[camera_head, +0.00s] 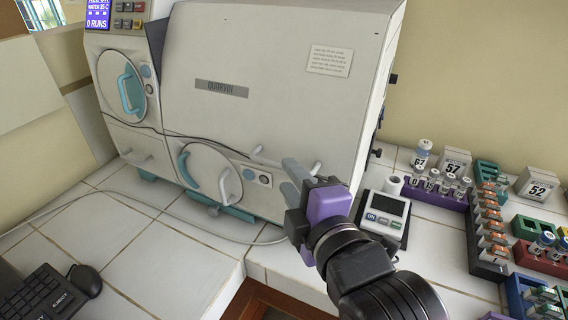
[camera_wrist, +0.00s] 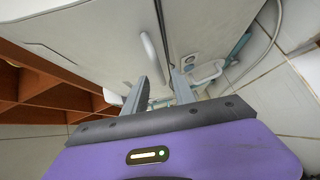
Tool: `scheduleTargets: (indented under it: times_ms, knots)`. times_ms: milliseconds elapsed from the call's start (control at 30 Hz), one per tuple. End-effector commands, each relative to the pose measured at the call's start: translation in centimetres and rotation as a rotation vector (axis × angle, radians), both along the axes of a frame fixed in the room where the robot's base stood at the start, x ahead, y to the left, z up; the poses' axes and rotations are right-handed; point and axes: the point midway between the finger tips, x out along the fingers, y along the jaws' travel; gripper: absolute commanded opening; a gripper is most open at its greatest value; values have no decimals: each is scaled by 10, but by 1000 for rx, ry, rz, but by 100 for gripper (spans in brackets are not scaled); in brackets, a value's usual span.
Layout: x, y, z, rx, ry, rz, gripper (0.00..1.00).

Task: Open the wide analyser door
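The analyser (camera_head: 250,100) is a large cream machine with a wide, smooth front door (camera_head: 270,75) marked QUORVIN. Two small pale handles show near its lower edge, one left of my gripper (camera_head: 257,151) and one right of it (camera_head: 316,168). My gripper (camera_head: 287,176) is in front of the lower right of the machine, its grey fingers pointing at it. In the wrist view the fingers (camera_wrist: 159,82) are apart with nothing clearly between them. A white bar handle (camera_wrist: 148,46) lies just beyond the fingertips; contact cannot be told.
Two round hatches with curved handles, upper left (camera_head: 122,85) and lower middle (camera_head: 208,172), are on the machine. A small ONE-labelled device (camera_head: 384,216) stands right of my arm. Racks of vials (camera_head: 490,235) fill the right counter. A keyboard (camera_head: 40,297) lies at lower left.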

Motion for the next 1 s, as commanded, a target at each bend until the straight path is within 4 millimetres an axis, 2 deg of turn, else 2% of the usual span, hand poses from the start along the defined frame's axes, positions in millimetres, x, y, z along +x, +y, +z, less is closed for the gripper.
scheduleTargets:
  times_ms: [100, 300, 700, 867, 1000]
  knots:
    - [18, 9, -2, 0, 1, 0, 32]
    - [40, 19, -5, 1, 0, 0, 32]
    - [47, 23, -8, 3, -1, -1, 32]
    - [47, 23, -8, 3, -1, -1, 2]
    - [47, 23, -8, 3, 0, -1, 0]
